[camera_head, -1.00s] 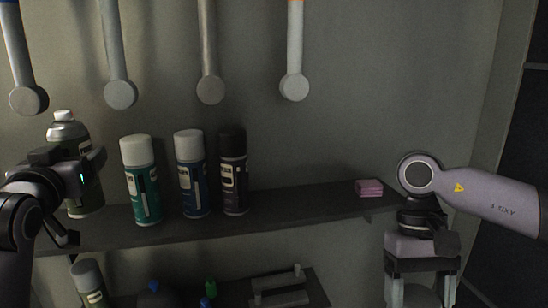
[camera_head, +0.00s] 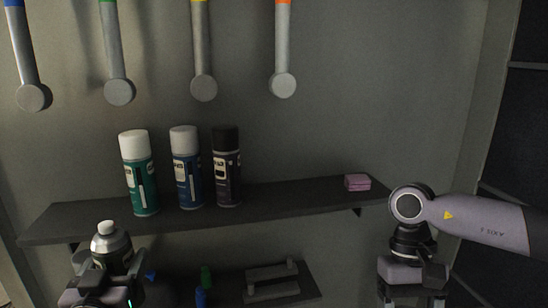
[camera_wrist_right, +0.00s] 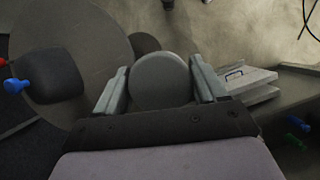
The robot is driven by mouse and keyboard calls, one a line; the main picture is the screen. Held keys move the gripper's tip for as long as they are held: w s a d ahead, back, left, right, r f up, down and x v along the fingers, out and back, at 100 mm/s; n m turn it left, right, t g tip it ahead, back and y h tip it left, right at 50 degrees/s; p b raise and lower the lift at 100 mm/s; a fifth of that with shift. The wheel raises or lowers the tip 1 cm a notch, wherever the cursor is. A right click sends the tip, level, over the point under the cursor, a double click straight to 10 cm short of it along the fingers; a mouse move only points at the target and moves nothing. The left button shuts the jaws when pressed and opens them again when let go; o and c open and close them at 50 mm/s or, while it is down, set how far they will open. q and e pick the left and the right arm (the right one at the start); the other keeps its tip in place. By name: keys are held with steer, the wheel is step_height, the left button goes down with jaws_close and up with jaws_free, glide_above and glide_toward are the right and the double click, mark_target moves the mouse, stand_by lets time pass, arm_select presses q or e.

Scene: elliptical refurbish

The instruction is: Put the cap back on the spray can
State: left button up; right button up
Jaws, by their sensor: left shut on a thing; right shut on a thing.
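The uncapped spray can (camera_head: 112,248), dark grey-green with a pale nozzle on top, is at the lower left of the head view, in front of the shelf. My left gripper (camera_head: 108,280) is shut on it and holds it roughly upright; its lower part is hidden. My right gripper (camera_head: 412,300) points down at the lower right, its fingertips at the picture's bottom edge. In the right wrist view its fingers (camera_wrist_right: 161,85) are shut on a round grey cap (camera_wrist_right: 158,80). Can and cap are far apart.
Three capped spray cans, green (camera_head: 139,180), blue (camera_head: 186,175) and dark (camera_head: 227,172), stand on the upper shelf (camera_head: 290,198). A pink block (camera_head: 357,182) lies at its right. A lower shelf holds small bottles (camera_head: 206,277) and a grey handled item (camera_head: 272,282). Rods hang above.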

arm_select(q)
steer(key=s+d+f+m+h, duration=0.1)
steer(key=s+d+f+h, duration=0.2)
steer(key=s+d+f, duration=0.3)
steer(key=shift+s+d+f+m, duration=0.2)
steer(key=shift+s+f+m, duration=0.1)
steer(key=shift+s+f, duration=0.7)
arm_select(e)
step_height(320, 180, down, 3)
steer(key=shift+s+d+f, duration=0.1)
steer(key=shift+s+f, duration=0.05)
arm_select(q)
steer(key=shift+d+r, duration=0.1)
arm_select(e)
steer(key=shift+d, duration=0.1)
